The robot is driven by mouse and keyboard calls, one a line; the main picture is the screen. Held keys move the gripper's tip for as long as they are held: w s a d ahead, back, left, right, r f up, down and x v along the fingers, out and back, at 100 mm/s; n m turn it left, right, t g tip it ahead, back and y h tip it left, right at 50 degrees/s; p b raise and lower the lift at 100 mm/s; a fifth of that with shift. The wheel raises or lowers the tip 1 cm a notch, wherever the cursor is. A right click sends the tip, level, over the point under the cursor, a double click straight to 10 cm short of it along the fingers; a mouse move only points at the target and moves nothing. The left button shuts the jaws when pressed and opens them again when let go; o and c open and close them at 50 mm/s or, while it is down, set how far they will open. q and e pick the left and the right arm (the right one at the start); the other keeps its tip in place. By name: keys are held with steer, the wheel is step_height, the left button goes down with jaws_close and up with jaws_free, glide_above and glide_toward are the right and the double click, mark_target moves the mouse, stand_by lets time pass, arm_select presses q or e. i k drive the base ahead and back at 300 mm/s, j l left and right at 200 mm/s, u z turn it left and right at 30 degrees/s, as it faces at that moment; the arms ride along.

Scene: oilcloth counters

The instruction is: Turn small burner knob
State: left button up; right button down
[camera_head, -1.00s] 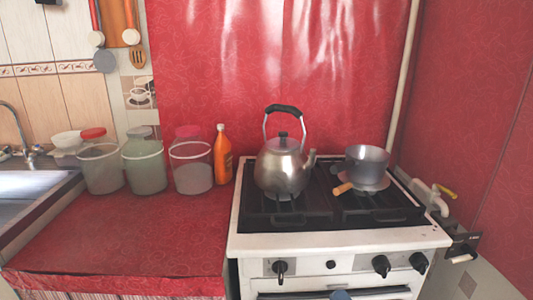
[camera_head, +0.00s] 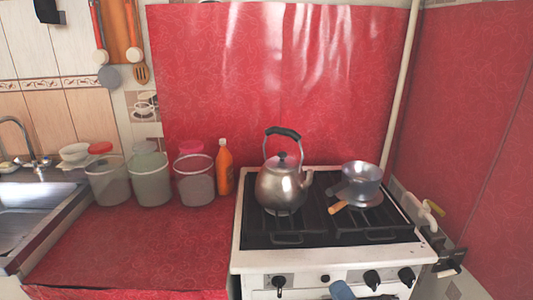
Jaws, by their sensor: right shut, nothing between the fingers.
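The white stove (camera_head: 330,258) stands right of centre, its front panel cut by the bottom edge. Three black knobs show on the panel: a left knob (camera_head: 279,282), a middle knob (camera_head: 372,279) and a right knob (camera_head: 406,276). A small black button (camera_head: 325,279) sits between the left and middle knobs. No marking shows which knob serves the small burner. The blue-grey tip of my right gripper (camera_head: 341,287) shows at the bottom edge, in front of the panel between button and middle knob. It is shut and empty, apart from the knobs. My left gripper is out of view.
A steel kettle (camera_head: 284,187) and a small pot (camera_head: 361,179) with a wooden handle stand on the grates. Jars (camera_head: 194,184) and an orange bottle (camera_head: 224,170) line the red counter (camera_head: 140,245) at left. A pipe and dark fitting (camera_head: 450,262) flank the stove's right side.

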mark_target(408, 275)
steer(key=k, duration=0.95)
